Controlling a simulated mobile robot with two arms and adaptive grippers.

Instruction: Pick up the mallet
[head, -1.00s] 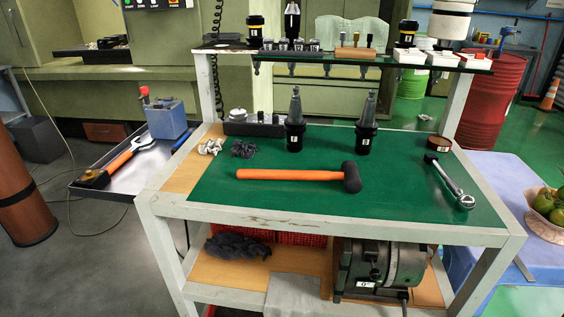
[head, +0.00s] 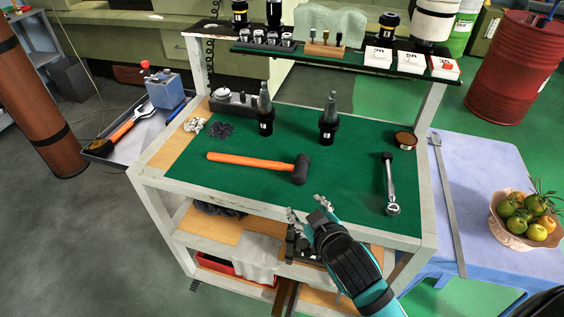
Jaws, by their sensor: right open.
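The mallet (head: 255,163) lies flat on the green mat of the cart top (head: 240,188). It has an orange handle pointing left and a black head (head: 300,169) at its right end. My right gripper (head: 306,212) is open and empty at the cart's front edge, below and apart from the mallet head in the picture. My left gripper is not in view.
Two black tool holders (head: 328,127) stand behind the mallet. A raised shelf (head: 330,56) crosses the back. A fruit bowl (head: 520,232) stands on the blue table (head: 470,180).

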